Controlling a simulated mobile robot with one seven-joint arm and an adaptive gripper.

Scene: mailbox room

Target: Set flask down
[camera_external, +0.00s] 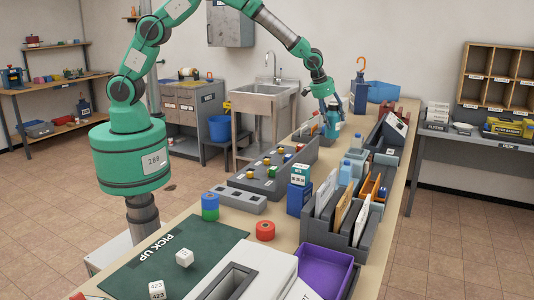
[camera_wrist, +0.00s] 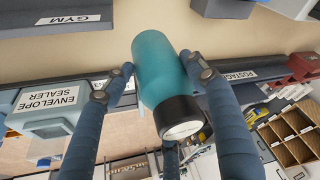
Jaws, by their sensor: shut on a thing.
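A teal flask (camera_wrist: 162,62) with a black cap (camera_wrist: 179,116) sits between the fingers of my gripper (camera_wrist: 158,66) in the wrist view. The fingers press on it from both sides, so my gripper is shut on the flask. In the external view, my gripper (camera_external: 329,104) is over the far part of the long workbench, with the teal flask (camera_external: 334,122) at its fingers. I cannot tell whether the flask's base touches the bench.
A grey block tray (camera_external: 268,180) and an organizer with envelopes (camera_external: 335,228) stand nearer on the bench. A purple tray (camera_external: 326,270) and a green PICK UP mat (camera_external: 185,262) lie in front. A blue bin (camera_external: 383,91) stands at the bench's far end.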

